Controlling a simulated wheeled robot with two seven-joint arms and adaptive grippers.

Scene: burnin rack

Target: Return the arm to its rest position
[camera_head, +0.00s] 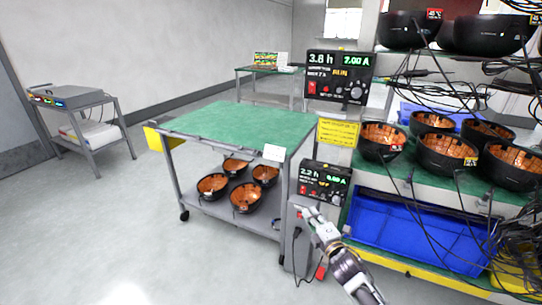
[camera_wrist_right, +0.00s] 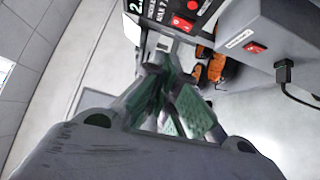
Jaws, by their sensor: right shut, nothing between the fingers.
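My right arm comes in from the bottom of the head view, and its gripper (camera_head: 305,213) is just in front of the lower power supply (camera_head: 325,184), which reads 2.2 h. In the right wrist view the gripper (camera_wrist_right: 170,75) is shut with nothing between its fingers. Its fingertips are near the lower edge of the supply's panel (camera_wrist_right: 180,15); I cannot tell if they touch it. A grey box with a red switch (camera_wrist_right: 255,46) and a plugged black cable is to the right. My left gripper does not show.
A green-topped cart (camera_head: 235,125) holds several black bowls with orange insides on its lower shelf. The rack (camera_head: 420,260) at right carries more bowls, a blue bin (camera_head: 410,235) and many hanging cables. An upper supply (camera_head: 338,76) reads 3.8 h. Floor (camera_head: 110,225) at left is clear.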

